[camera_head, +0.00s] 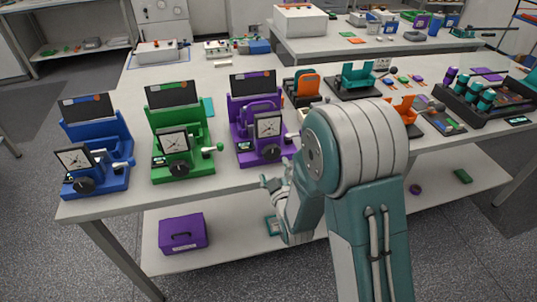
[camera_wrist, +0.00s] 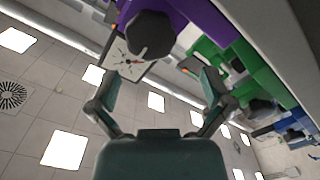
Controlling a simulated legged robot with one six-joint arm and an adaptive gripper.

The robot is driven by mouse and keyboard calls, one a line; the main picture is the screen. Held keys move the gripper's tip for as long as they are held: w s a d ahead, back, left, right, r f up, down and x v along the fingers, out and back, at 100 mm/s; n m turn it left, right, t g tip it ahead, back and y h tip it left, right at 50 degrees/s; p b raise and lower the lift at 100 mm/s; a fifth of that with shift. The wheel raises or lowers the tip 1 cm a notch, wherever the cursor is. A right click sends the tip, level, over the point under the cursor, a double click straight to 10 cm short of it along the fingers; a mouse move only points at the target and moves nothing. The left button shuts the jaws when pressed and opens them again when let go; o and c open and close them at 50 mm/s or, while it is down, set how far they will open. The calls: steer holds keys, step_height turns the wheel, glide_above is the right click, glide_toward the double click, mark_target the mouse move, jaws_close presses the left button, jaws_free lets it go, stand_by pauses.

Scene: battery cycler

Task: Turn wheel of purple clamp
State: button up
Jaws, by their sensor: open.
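The purple clamp (camera_head: 238,125) stands near the front edge of the table, with a white dial on its front. Its dark wheel (camera_head: 271,153) sits low on the front, below the dial. In the wrist view the wheel (camera_wrist: 150,36) shows large at the top, beside the tilted dial (camera_wrist: 122,62). My gripper (camera_head: 271,184) is below and in front of the clamp, partly hidden by my arm. In the wrist view my gripper (camera_wrist: 161,78) has its fingers spread apart with nothing between them. The wheel is beyond the fingertips, apart from them.
A green clamp (camera_head: 195,135) and a blue clamp (camera_head: 117,150) stand to the left. Orange parts (camera_head: 302,87) and a dark rack (camera_head: 485,100) are to the right. A purple box (camera_head: 182,233) rests on the lower shelf. Open floor lies in front of the table.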

mark_target(272, 155)
steer(key=w, duration=0.5)
steer(key=shift+w+d+r, duration=0.1)
steer(key=shift+w, duration=0.1)
steer(key=shift+w+a, duration=0.35)
steer(key=shift+a, duration=0.35)
steer(key=shift+d, duration=0.35)
steer(key=c, duration=1)
